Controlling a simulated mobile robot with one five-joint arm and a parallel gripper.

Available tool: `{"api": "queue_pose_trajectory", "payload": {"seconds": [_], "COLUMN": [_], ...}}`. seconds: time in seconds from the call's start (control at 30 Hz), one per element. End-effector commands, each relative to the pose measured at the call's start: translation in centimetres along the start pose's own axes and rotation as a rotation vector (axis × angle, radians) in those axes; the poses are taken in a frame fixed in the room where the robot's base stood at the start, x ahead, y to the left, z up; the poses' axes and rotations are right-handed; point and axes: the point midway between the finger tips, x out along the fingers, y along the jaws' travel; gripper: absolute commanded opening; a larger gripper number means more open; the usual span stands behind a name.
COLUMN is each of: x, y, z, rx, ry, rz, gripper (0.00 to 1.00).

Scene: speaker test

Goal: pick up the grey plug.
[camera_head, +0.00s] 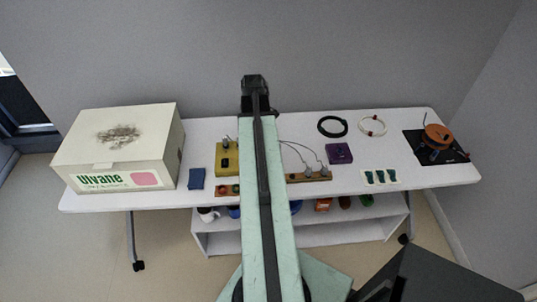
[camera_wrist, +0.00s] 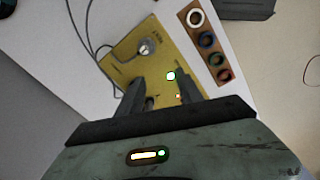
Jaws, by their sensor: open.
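In the wrist view a round grey plug (camera_wrist: 143,46) with a dark cable sits at the far part of a yellow box (camera_wrist: 128,62). My gripper (camera_wrist: 160,88) is open, its two dark fingers over the near part of the yellow box. The plug lies beyond the fingertips and is not between them. Nothing shows between the fingers except the box's face with a green and a red light. In the head view the yellow box (camera_head: 226,160) stands left of my arm; I cannot make out my fingers there. Grey plugs with cables also show on a wooden strip (camera_head: 296,178).
A brown strip with several coloured rings (camera_wrist: 196,20) lies right of the yellow box in the wrist view. A dark blue block (camera_head: 196,179), large white box (camera_head: 160,130), purple box (camera_head: 338,153), cable coils (camera_head: 332,126) and black mat (camera_head: 418,140) share the white table (camera_head: 400,120).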

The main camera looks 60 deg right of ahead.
Motion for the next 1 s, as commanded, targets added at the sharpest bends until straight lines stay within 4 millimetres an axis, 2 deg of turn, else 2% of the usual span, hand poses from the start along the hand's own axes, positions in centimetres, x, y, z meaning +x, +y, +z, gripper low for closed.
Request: {"api": "queue_pose_trajectory", "payload": {"seconds": [0.03, 0.1, 0.2, 0.3, 0.5, 0.67, 1.0], "x": [0.0, 0.0, 0.0, 0.5, 3.0, 3.0, 8.1], "y": [1.1, 1.9, 2.2, 2.2, 2.1, 2.1, 1.7], "z": [1.8, 3.4, 4.2, 4.2, 4.2, 4.2, 4.3], "rx": [-0.002, -0.012, -0.019, -0.020, -0.019, -0.019, -0.018], "ry": [0.001, 0.001, 0.000, 0.000, 0.000, 0.000, 0.000], "rz": [0.000, 0.000, 0.000, 0.000, 0.000, 0.000, 0.000], "gripper": [0.43, 0.43, 0.43, 0.43, 0.43, 0.43, 0.43]}}
